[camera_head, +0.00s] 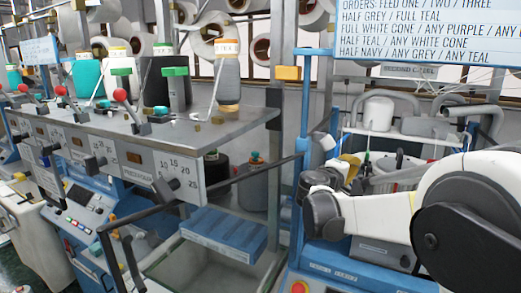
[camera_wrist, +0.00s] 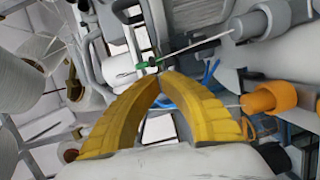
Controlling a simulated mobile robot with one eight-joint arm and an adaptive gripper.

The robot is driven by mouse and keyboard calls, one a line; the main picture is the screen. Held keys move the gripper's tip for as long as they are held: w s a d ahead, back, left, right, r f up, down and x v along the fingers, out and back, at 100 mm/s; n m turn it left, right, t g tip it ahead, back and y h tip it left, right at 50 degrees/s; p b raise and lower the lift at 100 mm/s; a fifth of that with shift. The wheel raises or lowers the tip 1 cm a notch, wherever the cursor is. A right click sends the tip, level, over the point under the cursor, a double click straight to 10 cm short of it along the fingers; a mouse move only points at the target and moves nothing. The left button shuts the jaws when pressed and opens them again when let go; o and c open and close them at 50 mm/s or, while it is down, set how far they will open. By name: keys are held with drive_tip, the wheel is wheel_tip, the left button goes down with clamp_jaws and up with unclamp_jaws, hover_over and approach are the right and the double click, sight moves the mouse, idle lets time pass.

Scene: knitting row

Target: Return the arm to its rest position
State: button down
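My arm reaches in from the right edge of the head view, white with dark joint caps, bent over the blue-framed machine. My gripper (camera_wrist: 158,76) shows in the wrist view as two yellow ribbed fingers whose tips come together in an arch. I see nothing held between them. In the head view only a small yellow part of my gripper (camera_head: 350,161) shows beyond the dark wrist joint, and its fingertips are hard to make out there.
A metal shelf (camera_head: 205,135) with yarn cones, including a grey cone (camera_head: 228,80), stands left of my arm. A blue upright post (camera_head: 305,110) is close by my wrist. A blue tray (camera_head: 218,235) sits below. An orders sign (camera_head: 430,30) hangs behind.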

drive_tip(key=s+a+f+m+g+y+b, duration=0.1)
drive_tip(key=s+f+m+g+y+b, duration=0.15)
drive_tip(key=s+f, duration=0.5)
drive_tip(key=s+a+f+m+g+y+b, duration=0.15)
drive_tip(key=s+f+b, duration=0.25)
drive_tip(key=s, duration=0.6)
drive_tip(key=s+a+f+m+y+b, duration=0.2)
drive_tip(key=s+a+f+y+b, duration=0.1)
drive_tip(key=s+a+f, duration=0.3)
drive_tip(key=s+a+f+m+y+b, duration=0.2)
drive_tip(key=s+a+f+y+b, duration=0.2)
drive_tip(key=s+f, duration=0.7)
drive_tip(key=s+a+y, duration=0.1)
drive_tip(key=s+a, duration=0.1)
drive_tip(key=s, duration=0.1)
drive_tip(key=shift+s+f+g, duration=0.2)
drive_tip(key=shift+g, duration=0.2)
drive_tip(key=shift+a, duration=0.1)
